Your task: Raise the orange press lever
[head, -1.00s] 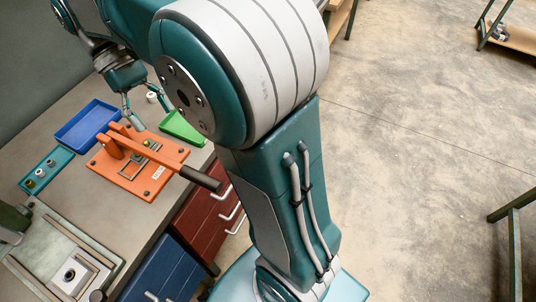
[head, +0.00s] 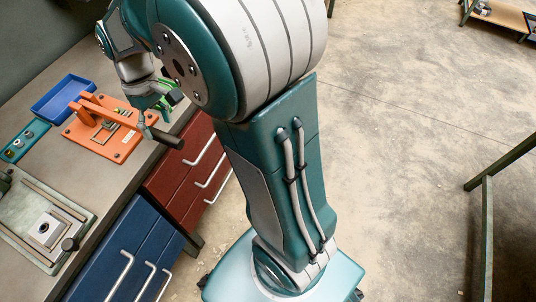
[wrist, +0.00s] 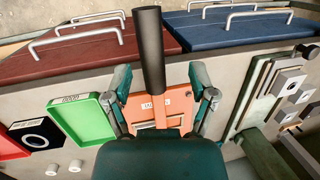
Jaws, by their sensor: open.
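The orange press (head: 103,138) stands on the bench in the head view. Its orange lever (head: 108,112) slopes down toward the bench front and ends in a black grip (head: 166,139). My gripper (head: 150,112) is over the press's right side, close to the lever near its grip. In the wrist view my gripper (wrist: 161,92) is open, one finger on each side of the lever. The black grip (wrist: 150,50) runs out beyond the fingertips, and part of the orange plate (wrist: 160,107) shows between the fingers. I cannot tell whether a finger touches the lever.
A blue tray (head: 66,97) lies behind the press. A green tray (wrist: 82,118) is beside it, mostly hidden by my gripper in the head view. A teal panel (head: 22,140) and a grey vise-like fixture (head: 45,225) are nearby. Red drawers (head: 190,165) and blue drawers (head: 125,255) are below.

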